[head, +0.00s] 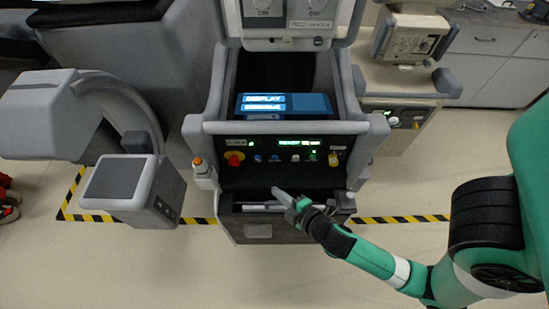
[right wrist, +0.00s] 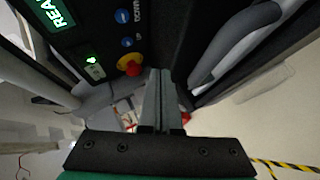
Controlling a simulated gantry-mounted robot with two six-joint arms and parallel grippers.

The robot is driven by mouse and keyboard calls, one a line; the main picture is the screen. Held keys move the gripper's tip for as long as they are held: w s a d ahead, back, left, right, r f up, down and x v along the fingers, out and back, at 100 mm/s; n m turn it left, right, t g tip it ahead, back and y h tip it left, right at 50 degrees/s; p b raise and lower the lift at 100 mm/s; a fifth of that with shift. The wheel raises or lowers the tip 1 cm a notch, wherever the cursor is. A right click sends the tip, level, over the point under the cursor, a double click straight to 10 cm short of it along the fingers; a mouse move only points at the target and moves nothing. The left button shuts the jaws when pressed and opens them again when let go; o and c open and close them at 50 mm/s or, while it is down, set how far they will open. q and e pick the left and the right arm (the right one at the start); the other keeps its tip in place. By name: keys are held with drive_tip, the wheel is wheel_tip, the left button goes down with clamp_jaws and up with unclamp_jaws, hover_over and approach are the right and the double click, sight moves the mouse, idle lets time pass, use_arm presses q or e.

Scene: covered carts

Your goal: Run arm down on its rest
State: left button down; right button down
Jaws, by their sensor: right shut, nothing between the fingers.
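The cart's dark control panel (head: 285,170) faces me in the middle of the head view, with a row of small buttons, a red-on-yellow stop button (head: 235,158) and a green lit readout (head: 298,144). The stop button (right wrist: 130,65) and blue buttons (right wrist: 126,42), one labelled UP, show in the right wrist view. My right gripper (head: 283,197) is shut and empty, low in front of the panel; its fingers (right wrist: 158,90) point toward the panel's lower area. I cannot tell whether it touches anything. A grey curved arm (head: 128,100) with a square head (head: 117,180) hangs at left. My left gripper is out of view.
A blue-lit display (head: 285,104) lies above the panel. Grey handle rails (head: 360,126) flank it, and an orange-topped knob (head: 198,163) sits at its left. Another cart (head: 408,85) stands behind at right. Striped tape (head: 400,219) marks the floor.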

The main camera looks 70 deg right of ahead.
sight(275, 158)
drive_tip(key=shift+d, duration=0.1)
drive_tip(key=shift+w+d+r+p, duration=0.1)
drive_tip(key=shift+w+d+p, duration=0.1)
drive_tip(key=shift+d+p, duration=0.3)
drive_tip(key=d, duration=0.2)
drive_tip(key=w+d+p, duration=0.1)
drive_tip(key=d, duration=0.1)
drive_tip(key=w+d, duration=0.1)
drive_tip(key=d, duration=0.1)
drive_tip(key=shift+w+d, duration=0.15)
drive_tip(key=shift+w+d+p, duration=0.15)
drive_tip(key=shift+d+p, duration=0.15)
drive_tip(key=shift+d, duration=0.15)
idle(1.1)
drive_tip(key=shift+w+d, duration=0.15)
drive_tip(key=shift+d, duration=0.2)
